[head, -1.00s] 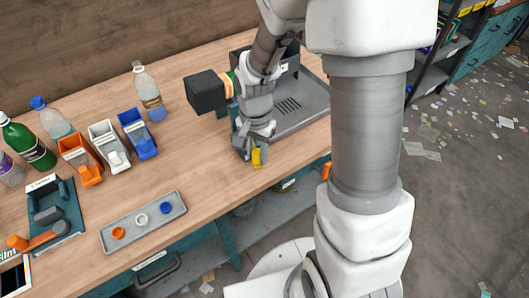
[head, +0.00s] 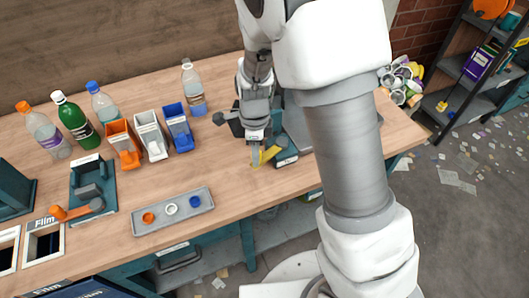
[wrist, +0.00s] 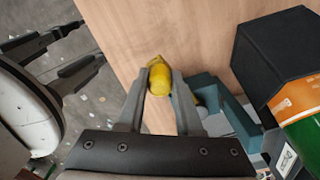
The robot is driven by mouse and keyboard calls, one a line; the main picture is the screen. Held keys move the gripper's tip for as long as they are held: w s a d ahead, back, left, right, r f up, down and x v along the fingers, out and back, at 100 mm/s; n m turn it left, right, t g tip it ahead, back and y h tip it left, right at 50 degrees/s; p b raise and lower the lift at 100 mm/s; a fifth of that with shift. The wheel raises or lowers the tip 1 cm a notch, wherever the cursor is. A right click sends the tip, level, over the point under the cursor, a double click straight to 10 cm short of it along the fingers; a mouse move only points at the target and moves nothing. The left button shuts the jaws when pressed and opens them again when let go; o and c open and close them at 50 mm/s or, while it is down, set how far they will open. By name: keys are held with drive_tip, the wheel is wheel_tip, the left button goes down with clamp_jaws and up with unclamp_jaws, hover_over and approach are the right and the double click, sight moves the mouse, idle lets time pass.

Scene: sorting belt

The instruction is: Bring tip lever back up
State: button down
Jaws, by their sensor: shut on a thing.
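The tip lever's yellow handle (wrist: 160,76) is between my gripper's fingertips in the wrist view, and my gripper (wrist: 160,88) is shut on it. In the head view the yellow handle (head: 268,155) shows low at the table's front side, with my gripper (head: 256,158) at it. A teal base (head: 287,157) sits just right of it, partly hidden by my arm. In the wrist view a teal frame (wrist: 222,98) is beside the right finger. The lever's shaft is mostly hidden.
A black box (wrist: 278,50) and a green bottle-like body (wrist: 308,130) with an orange band are close right in the wrist view. Orange (head: 123,143), white (head: 151,136) and blue (head: 178,127) bins stand left. A grey tray (head: 173,211) holds three caps.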

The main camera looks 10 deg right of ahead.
drive_tip(key=shift+w+a+r+m+p, duration=0.1)
drive_tip(key=shift+w+a+m+p, duration=0.35)
drive_tip(key=shift+w+m+p, duration=0.4)
drive_tip(key=shift+w+a+m+p, duration=0.5)
drive_tip(key=shift+w+m, duration=0.3)
drive_tip(key=shift+m, duration=0.35)
drive_tip(key=shift+d, duration=0.1)
drive_tip(key=c, duration=0.6)
unclamp_jaws()
drive_tip(key=shift+o, duration=0.2)
wheel_tip(320, 180, up, 17)
drive_tip(key=p, duration=0.1)
drive_tip(key=shift+r+p, duration=0.15)
drive_tip(key=shift+p, duration=0.2)
